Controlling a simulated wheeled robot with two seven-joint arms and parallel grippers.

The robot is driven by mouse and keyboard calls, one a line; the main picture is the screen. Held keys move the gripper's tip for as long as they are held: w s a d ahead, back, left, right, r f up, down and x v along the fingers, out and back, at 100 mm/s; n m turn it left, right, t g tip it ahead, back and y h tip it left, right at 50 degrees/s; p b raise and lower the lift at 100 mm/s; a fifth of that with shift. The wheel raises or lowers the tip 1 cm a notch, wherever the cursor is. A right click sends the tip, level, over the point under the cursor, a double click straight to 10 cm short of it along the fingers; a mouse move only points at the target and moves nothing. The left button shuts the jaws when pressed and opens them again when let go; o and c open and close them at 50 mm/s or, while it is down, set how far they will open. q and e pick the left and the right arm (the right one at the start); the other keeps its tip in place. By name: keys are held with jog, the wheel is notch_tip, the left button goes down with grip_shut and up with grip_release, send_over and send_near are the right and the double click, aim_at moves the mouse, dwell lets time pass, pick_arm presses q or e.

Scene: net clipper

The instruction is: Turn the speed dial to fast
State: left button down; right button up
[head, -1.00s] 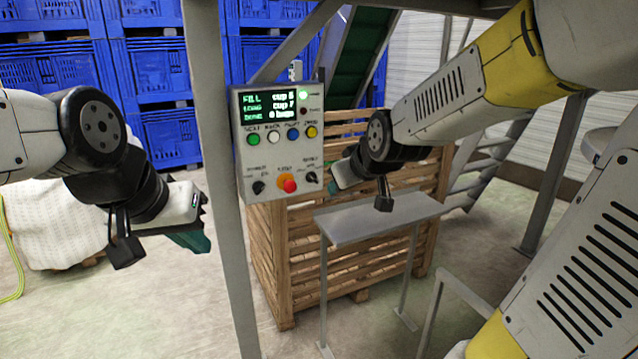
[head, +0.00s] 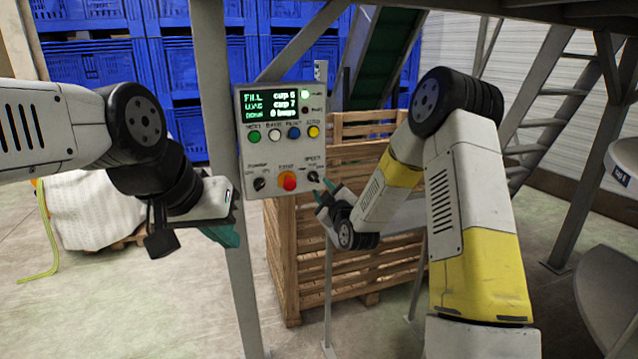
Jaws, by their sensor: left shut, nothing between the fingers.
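The speed dial (head: 313,176) is a small black knob at the lower right of the grey control panel (head: 283,150); small print around it is too blurred to read its setting surely. My right gripper (head: 323,190) is just below and right of the dial. Its two fingertips show apart, with nothing seen between them, and it appears not to touch the dial.
The panel also has a red button (head: 288,181), another black knob (head: 259,184), a row of coloured buttons and a lit screen (head: 269,107). A grey post (head: 212,90) stands left of it. A wooden crate (head: 292,262) and a grey table (head: 408,214) are below and right.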

aim_at(315, 179)
jog(key=x, duration=0.6)
jog(key=shift+w, duration=0.1)
jog(key=shift+c, duration=0.4)
grip_shut()
